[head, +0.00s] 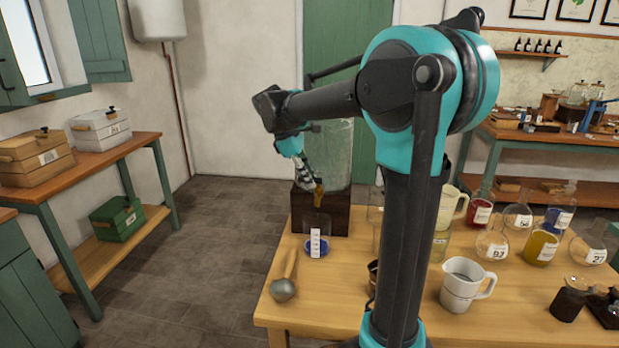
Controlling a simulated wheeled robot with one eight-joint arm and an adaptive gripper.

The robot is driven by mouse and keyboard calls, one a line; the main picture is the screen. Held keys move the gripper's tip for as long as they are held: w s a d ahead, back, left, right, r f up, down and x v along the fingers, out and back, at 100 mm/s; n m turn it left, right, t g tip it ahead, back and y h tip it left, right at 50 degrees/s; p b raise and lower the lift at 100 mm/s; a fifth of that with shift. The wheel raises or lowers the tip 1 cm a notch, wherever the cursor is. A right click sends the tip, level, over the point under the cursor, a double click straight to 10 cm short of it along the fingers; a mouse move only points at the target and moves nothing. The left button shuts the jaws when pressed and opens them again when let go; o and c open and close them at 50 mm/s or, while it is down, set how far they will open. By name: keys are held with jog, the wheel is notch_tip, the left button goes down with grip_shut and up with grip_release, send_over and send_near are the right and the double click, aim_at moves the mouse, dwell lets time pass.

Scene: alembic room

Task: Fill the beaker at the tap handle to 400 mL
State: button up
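A glass beaker (318,238) with a white scale strip stands upright on the wooden table, with a little blue at its bottom. The level against the marks is too small to read. Behind it a clear glass tank (341,150) stands on a dark wooden block (338,221). A brass tap (319,197) shows at the tank's lower front, above the beaker. My gripper (314,180) points down with its fingertips at the top of the tap. I cannot tell whether it touches the handle or how far the fingers are closed.
A ladle-like tool (284,287) lies at the table's front left. A white jug (464,286), several labelled flasks (492,243) and a dark jar (567,304) crowd the right side. My arm hides the table's middle. Floor (200,260) is clear on the left.

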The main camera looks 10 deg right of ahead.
grip_shut()
jog(key=shift+s+n+t, duration=0.25)
jog(key=shift+n+t, duration=0.35)
jog(key=shift+n, duration=0.6)
jog(key=shift+s+n, duration=0.1)
jog(key=shift+n, duration=0.3)
jog(key=shift+w+m+g, duration=0.3)
jog(key=shift+m+g, duration=0.1)
jog(key=shift+m, duration=0.9)
jog(key=shift+w+m+g, duration=0.15)
jog(key=shift+m+g, duration=0.25)
jog(key=shift+m, duration=0.3)
